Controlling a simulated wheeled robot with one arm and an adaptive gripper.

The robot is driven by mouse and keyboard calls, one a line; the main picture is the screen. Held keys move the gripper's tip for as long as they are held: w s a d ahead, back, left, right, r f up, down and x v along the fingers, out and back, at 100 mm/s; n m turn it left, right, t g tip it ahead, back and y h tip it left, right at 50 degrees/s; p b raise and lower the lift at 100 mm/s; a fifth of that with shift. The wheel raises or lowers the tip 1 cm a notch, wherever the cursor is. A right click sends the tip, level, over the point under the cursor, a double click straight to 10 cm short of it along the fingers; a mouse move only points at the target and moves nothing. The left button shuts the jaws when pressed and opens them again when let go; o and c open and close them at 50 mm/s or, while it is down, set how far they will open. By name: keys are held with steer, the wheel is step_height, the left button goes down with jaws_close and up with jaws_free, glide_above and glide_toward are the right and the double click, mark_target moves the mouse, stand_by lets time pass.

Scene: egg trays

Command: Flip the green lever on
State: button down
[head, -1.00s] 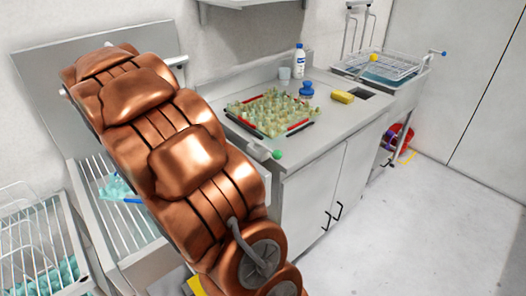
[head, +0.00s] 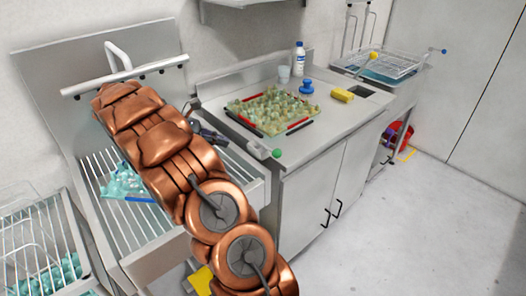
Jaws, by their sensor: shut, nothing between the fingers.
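The green lever (head: 262,149) is a grey bar with a green ball knob (head: 277,153) at its end. It sits at the front left corner of the counter, beside the egg tray, and the knob sticks out past the counter's front edge. My gripper (head: 218,138) is the dark part showing behind my copper arm, left of the lever and apart from it. It is small and partly hidden by the arm; it looks shut and holds nothing that I can see.
An egg tray (head: 234,116) with red and black edge parts fills the counter's left side. A slatted sink (head: 110,215) lies left.

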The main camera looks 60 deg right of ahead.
mark_target(266, 146)
steer(key=p+x, duration=0.1)
steer(key=x, duration=0.3)
steer(key=p+x, duration=0.2)
steer(key=x, duration=0.3)
steer(key=r+p+x, duration=0.1)
steer(key=x, duration=0.3)
steer(key=shift+s+d+f, duration=0.2)
steer(key=shift+s+d, duration=0.25)
